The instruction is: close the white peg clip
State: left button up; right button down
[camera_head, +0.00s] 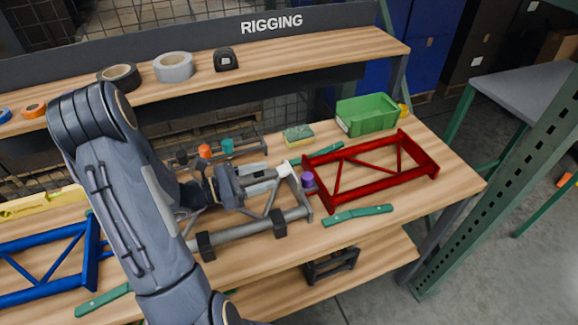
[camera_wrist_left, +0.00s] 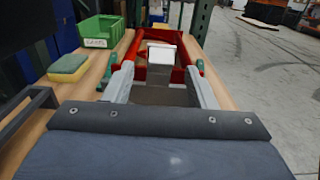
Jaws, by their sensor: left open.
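The white peg clip (camera_head: 284,169) shows as a small white block at the right end of the grey frame (camera_head: 292,212) on the bench. In the left wrist view the white clip (camera_wrist_left: 162,54) appears between the two fingertips, with a gap on each side. Whether its lid is raised or down I cannot tell. My left gripper (camera_head: 273,180) is open and reaches to the right over the grey frame, close to the clip. Its pale fingers (camera_wrist_left: 161,72) point toward the clip in the left wrist view. My right gripper is not in view.
A red frame (camera_head: 338,188) lies right of the clip, with a purple peg (camera_head: 307,181) between. Orange (camera_head: 205,152) and teal (camera_head: 227,146) pegs stand behind my gripper. A sponge (camera_head: 298,135) and green bin (camera_head: 367,115) are at the back; a green bar (camera_head: 358,215) lies in front.

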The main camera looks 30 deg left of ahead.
aim_at(279, 172)
pick_arm(q)
jog(key=x, duration=0.5)
jog(key=shift+w+d+p, duration=0.3)
